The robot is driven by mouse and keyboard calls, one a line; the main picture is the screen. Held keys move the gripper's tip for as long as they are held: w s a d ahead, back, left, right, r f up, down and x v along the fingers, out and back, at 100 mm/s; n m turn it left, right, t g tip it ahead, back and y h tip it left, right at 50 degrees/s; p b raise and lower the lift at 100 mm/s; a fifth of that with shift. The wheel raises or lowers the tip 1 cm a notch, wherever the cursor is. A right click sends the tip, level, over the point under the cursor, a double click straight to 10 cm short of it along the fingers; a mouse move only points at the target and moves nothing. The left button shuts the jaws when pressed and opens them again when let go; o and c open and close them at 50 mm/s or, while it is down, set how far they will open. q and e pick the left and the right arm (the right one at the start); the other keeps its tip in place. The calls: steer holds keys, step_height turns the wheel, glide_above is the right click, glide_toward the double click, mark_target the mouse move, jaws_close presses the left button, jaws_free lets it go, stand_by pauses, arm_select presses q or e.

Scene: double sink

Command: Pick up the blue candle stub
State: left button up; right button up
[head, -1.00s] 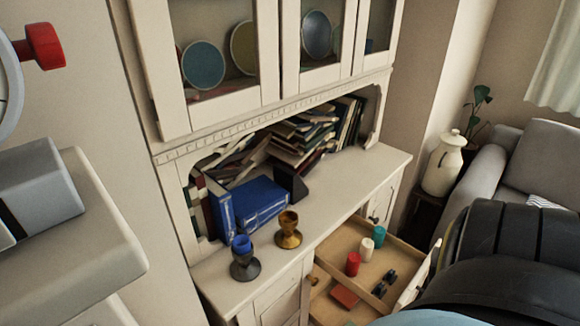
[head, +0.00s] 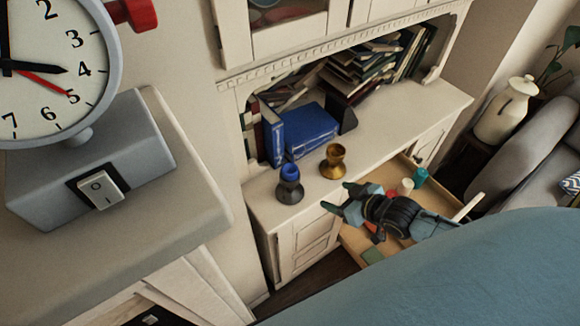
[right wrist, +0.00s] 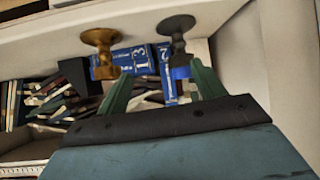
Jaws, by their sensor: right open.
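The blue candle stub (head: 290,171) stands in a dark candle holder (head: 289,190) on the cabinet's counter. In the right wrist view the scene is upside down; the stub (right wrist: 180,72) shows below the dark holder's cup (right wrist: 177,50), near the finger on the right of that picture. My right gripper (head: 338,198) is open and empty, apart from the stub and to its right, in front of the counter's edge. Its two green fingers (right wrist: 160,74) show in the wrist view. My left gripper is not in view.
A brass holder (head: 333,161) stands right of the dark one. Blue books (head: 305,135) stand behind them. An open drawer (head: 352,240) with a white candle (head: 405,187) and a teal candle (head: 420,177) lies under my right arm. The counter's right part is clear.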

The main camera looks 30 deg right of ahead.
steer(key=y, duration=0.1)
glide_toward(290, 169)
steer(key=shift+n+t, duration=0.3)
steer(key=x, duration=0.8)
steer(key=shift+s+f, duration=0.2)
steer(key=shift+f, duration=0.05)
steer(key=shift+c, duration=0.5)
steer(key=c, duration=1)
